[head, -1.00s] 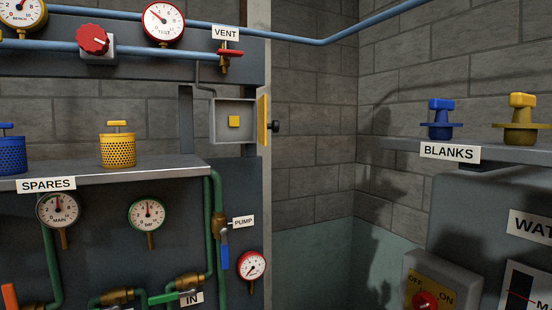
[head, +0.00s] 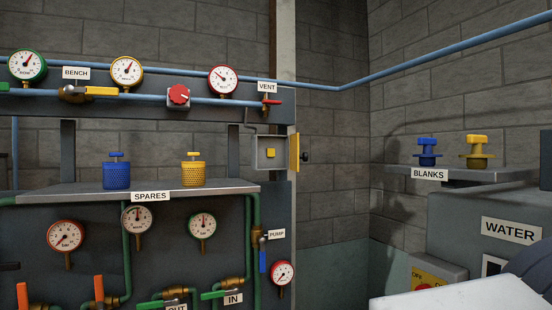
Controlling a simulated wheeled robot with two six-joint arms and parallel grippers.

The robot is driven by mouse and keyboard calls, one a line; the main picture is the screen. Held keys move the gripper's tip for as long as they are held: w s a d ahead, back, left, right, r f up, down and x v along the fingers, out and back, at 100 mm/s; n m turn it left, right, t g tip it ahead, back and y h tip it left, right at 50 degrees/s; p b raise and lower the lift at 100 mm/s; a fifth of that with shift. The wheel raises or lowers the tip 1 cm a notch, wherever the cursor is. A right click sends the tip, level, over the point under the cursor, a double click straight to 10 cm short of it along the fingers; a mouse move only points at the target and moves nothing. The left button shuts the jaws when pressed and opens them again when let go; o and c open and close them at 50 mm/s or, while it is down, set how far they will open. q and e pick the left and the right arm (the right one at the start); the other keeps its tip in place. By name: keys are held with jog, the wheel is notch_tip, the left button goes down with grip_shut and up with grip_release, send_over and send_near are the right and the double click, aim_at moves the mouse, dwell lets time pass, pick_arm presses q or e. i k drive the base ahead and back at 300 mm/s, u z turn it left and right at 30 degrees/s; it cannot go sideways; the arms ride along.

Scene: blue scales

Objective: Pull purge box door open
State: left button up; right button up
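The purge box (head: 269,153) is a small grey box on the panel below the VENT label, with a yellow square inside. Its yellow door (head: 294,153) stands swung open to the right, seen nearly edge-on. A black knob (head: 305,157) sticks out from the door's outer face. Neither gripper shows in the head view, and nothing touches the door. A pale part of my own arm seems to enter at the lower right.
A shelf labelled SPARES (head: 60,192) holds a blue canister (head: 117,172) and a yellow canister (head: 193,171). Gauges, pipes and valve handles cover the panel. A BLANKS shelf (head: 385,169) and a WATER cabinet (head: 450,215) stand at right.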

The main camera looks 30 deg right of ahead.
aim_at(294, 156)
jog(key=u, duration=0.15)
jog(key=i, duration=0.6)
jog(key=z, duration=0.65)
jog(key=i, duration=0.45)
jog(key=z, duration=0.55)
